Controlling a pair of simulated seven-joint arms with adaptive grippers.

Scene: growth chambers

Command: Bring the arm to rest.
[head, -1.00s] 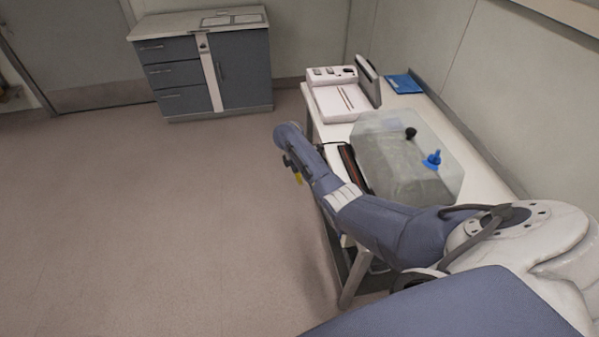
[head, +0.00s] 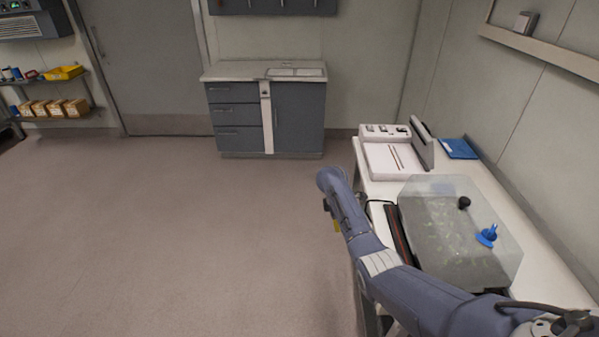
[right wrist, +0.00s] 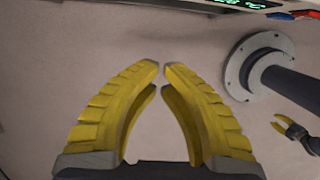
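My right arm (head: 385,272) reaches from the lower right across the near left edge of the white table. No left arm shows in the head view.
On the table (head: 545,270) stand a translucent glove-box-like cover (head: 445,235) with black and blue knobs, a white instrument (head: 388,165) and a blue folder (head: 458,149). A grey cabinet (head: 237,112) and a shelf (head: 52,118) stand farther back. The floor (head: 170,240) at left is clear.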

